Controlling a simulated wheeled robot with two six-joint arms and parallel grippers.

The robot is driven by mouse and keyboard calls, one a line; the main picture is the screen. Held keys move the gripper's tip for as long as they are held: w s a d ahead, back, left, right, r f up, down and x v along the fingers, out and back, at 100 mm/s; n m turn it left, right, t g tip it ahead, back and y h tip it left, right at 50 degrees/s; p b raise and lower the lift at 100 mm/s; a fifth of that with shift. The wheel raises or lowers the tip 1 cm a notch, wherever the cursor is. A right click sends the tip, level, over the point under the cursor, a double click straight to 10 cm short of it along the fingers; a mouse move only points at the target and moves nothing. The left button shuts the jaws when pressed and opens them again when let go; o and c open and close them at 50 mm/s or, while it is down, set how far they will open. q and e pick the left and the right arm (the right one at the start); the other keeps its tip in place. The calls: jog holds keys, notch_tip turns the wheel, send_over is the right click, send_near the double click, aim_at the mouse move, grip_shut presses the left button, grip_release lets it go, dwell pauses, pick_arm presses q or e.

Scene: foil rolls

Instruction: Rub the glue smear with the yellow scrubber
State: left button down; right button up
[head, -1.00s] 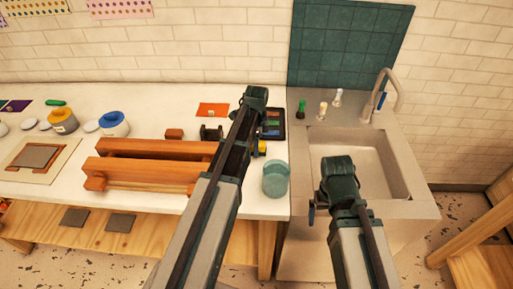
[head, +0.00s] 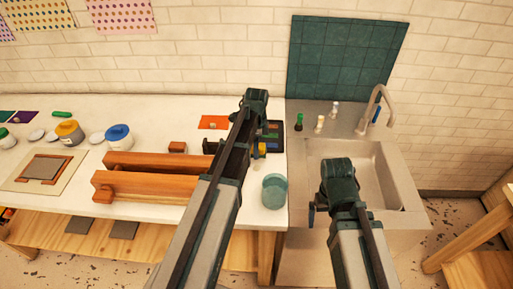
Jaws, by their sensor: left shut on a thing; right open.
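My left gripper (head: 256,143) hangs over the right part of the white table, mostly hidden behind its own arm. It is shut on a yellow thing, seemingly the yellow scrubber (head: 261,149), of which only a small patch shows beside the arm. Whether it touches the table I cannot tell. My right gripper (head: 312,214) is open and empty in front of the sink, low at the left of its wrist, with little of its fingers showing. I cannot make out the glue smear; my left arm covers part of the tabletop.
A dark tray with coloured patches (head: 274,131) is just right of my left wrist. A teal glass jar (head: 275,191) stands near the table's front right corner. Long wooden blocks (head: 140,187) lie left of my arm. The sink (head: 375,190) is at the right.

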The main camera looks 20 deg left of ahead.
pick_arm(q)
notch_tip(320, 180, up, 3)
jog(key=p, duration=0.3)
dwell(0.4)
jog(key=shift+f, duration=0.1)
